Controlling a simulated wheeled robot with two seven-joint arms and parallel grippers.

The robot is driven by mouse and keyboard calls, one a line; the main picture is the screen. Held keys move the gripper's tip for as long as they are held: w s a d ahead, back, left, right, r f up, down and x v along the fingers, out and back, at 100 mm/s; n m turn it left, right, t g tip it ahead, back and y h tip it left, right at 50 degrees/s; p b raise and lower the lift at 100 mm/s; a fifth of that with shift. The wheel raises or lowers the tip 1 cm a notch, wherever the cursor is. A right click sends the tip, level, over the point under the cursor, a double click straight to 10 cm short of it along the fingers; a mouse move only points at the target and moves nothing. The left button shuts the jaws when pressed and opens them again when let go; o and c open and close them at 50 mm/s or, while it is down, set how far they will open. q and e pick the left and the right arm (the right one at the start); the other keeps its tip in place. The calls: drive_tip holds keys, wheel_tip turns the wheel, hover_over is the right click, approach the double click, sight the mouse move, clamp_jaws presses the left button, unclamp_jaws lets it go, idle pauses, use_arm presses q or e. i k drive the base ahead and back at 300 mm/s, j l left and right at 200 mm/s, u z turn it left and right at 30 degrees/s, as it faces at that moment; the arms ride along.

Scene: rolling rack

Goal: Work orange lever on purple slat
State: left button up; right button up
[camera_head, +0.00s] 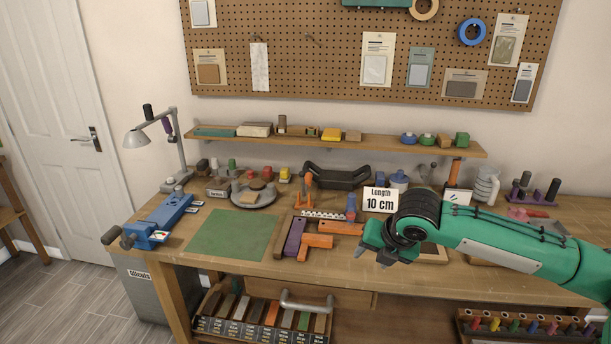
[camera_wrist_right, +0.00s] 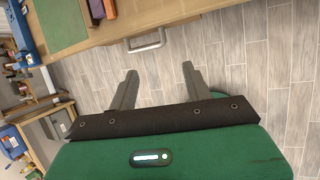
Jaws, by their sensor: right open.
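A purple slat (camera_head: 294,238) lies on the workbench, right of the green mat. Orange pieces lie beside it: a flat one (camera_head: 316,241) touching or close to its right side, and a longer one (camera_head: 340,228) behind that. An upright orange tool (camera_head: 308,190) stands further back. I cannot tell which orange part is the lever. My right gripper (camera_head: 374,254) is open and empty, right of the slat near the bench's front edge. In the right wrist view the open fingers (camera_wrist_right: 160,85) point past the bench edge toward the floor. My left gripper is not in view.
The green mat (camera_head: 232,235) is bare. A blue vise (camera_head: 160,222) is at the bench's left end.

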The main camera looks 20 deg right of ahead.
sight(307, 181)
drive_tip(key=i+l, duration=0.15)
drive_tip(key=i, duration=0.45)
drive_tip(key=i+l, duration=0.1)
drive_tip(key=i, duration=0.45)
drive_tip(key=i+l, duration=0.15)
drive_tip(key=i, duration=0.45)
